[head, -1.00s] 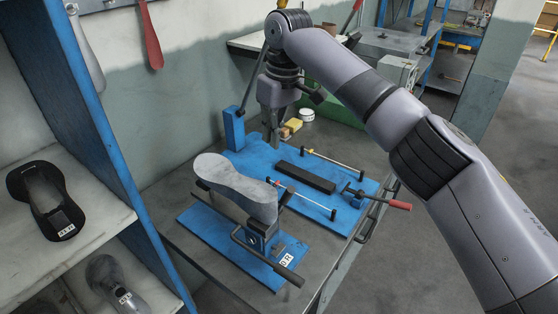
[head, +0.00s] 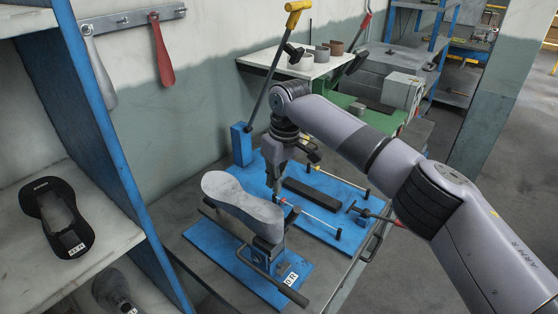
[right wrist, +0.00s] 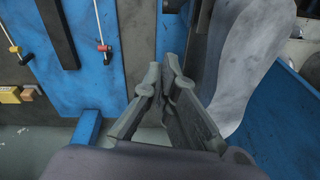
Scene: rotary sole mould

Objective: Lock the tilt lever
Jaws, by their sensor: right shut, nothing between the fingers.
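The grey shoe-sole mould (head: 240,203) sits tilted on its stand over a blue base plate (head: 212,254); it also shows at the right of the right wrist view (right wrist: 250,70). A dark bar lever (head: 262,271) with a grip runs along the stand's front. A tall lever with a yellow handle (head: 297,7) rises from a blue post (head: 241,145). I cannot tell which is the tilt lever. My right gripper (head: 277,192) is shut and empty, pointing down just behind the mould; its fingertips (right wrist: 163,70) meet in the right wrist view. My left gripper is not in view.
A second blue plate (head: 325,188) carries a black bar (head: 312,194), thin rods with coloured tips and a red-handled clamp (head: 372,214). A blue-edged shelf (head: 112,150) with a black sole form (head: 52,215) stands left. A green machine (head: 375,112) stands behind.

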